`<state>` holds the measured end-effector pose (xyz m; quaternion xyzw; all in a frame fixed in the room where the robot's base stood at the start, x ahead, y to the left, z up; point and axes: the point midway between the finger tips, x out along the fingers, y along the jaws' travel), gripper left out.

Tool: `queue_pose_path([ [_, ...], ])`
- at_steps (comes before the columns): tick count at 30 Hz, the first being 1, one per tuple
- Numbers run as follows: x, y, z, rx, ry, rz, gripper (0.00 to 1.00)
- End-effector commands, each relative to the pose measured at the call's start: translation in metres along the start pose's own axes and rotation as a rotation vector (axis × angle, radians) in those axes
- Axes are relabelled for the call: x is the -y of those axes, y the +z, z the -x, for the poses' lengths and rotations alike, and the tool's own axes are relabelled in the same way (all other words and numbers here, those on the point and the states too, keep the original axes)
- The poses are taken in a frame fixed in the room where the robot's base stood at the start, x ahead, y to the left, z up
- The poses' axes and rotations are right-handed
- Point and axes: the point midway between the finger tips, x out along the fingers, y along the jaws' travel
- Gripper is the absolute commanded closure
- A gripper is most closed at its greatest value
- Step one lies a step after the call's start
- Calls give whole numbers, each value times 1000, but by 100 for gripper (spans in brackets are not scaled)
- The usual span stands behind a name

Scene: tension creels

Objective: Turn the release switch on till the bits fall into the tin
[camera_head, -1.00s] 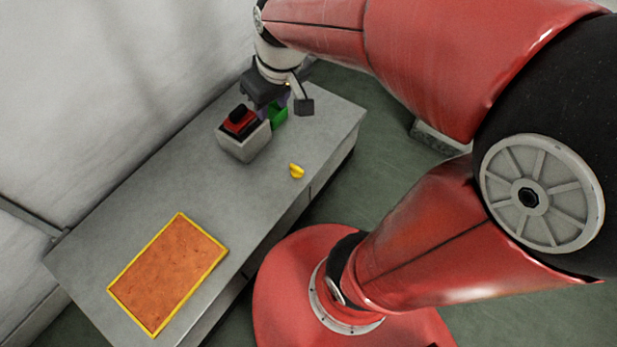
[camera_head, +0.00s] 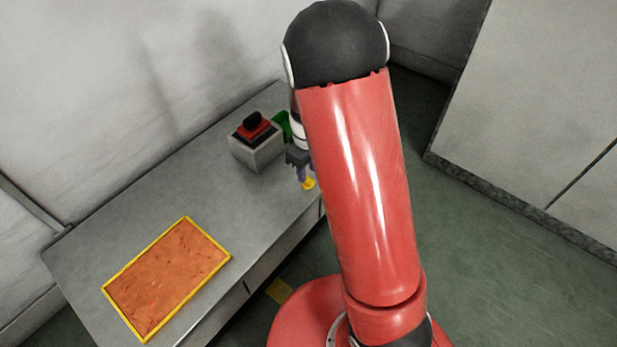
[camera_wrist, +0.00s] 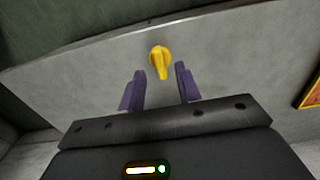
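The yellow knob, which looks like the release switch (camera_head: 309,184), stands on the grey table near its right edge. It also shows in the wrist view (camera_wrist: 159,62), ahead of my fingertips and between their lines. My gripper (camera_head: 302,175) is above and beside the knob in the head view. In the wrist view my gripper (camera_wrist: 160,85) has its two purple fingers apart with nothing between them. A green container (camera_head: 284,125), perhaps the tin, is partly hidden behind the grey box and my arm. No bits can be made out.
The grey box with a red and black top (camera_head: 256,146) stands left of my gripper. An orange panel with a yellow rim (camera_head: 168,279) lies at the near left of the table (camera_head: 235,215). The table between them is clear.

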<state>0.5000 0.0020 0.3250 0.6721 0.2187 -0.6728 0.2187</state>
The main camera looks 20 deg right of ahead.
Motion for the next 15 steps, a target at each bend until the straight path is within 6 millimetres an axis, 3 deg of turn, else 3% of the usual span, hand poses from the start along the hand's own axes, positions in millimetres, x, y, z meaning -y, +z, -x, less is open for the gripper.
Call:
queue_pose_path([
  [6, 0, 0, -26, 1, 0, -1, 66],
  [15, 0, 0, -30, -1, 1, 0, 66],
])
